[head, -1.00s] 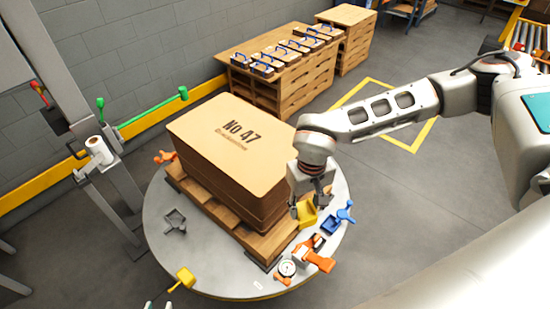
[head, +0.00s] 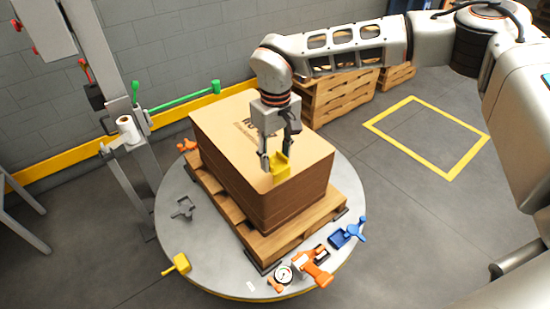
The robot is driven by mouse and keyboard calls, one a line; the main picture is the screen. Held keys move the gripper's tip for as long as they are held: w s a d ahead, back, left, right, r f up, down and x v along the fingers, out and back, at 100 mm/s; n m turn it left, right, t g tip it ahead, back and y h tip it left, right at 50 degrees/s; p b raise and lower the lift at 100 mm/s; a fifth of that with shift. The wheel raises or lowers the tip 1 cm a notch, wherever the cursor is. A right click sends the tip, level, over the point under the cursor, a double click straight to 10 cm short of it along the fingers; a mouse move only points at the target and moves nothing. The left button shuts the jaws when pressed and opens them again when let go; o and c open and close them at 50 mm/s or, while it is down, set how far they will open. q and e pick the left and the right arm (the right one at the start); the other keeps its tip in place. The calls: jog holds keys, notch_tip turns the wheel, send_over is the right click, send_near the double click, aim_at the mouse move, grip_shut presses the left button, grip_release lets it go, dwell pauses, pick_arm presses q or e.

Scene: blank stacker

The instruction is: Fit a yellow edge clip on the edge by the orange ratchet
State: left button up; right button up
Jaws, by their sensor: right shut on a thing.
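My right gripper (head: 276,160) is shut on a yellow edge clip (head: 281,170). It holds the clip by the front part of the top of the brown stack (head: 235,150); I cannot tell whether the clip touches the stack. One orange tool (head: 314,267) lies on the turntable at the front right, beside a round dial gauge (head: 284,274). Another orange piece (head: 187,146) is at the stack's far left. I cannot tell for sure which is the ratchet. My left gripper is not in view.
The stack stands on a wooden pallet (head: 287,236) on a round grey turntable (head: 201,244). A blue tool (head: 348,233), a yellow tool (head: 177,264) and a grey piece (head: 183,208) are around it. A post with a green bar (head: 184,98) stands at left.

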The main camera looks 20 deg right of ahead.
aim_at(275, 164)
jog(key=shift+w+a+f, duration=0.1)
jog(key=shift+f+b, duration=0.9)
jog(key=shift+f, duration=2.1)
jog(key=shift+f, duration=0.2)
jog(key=o, duration=1.1)
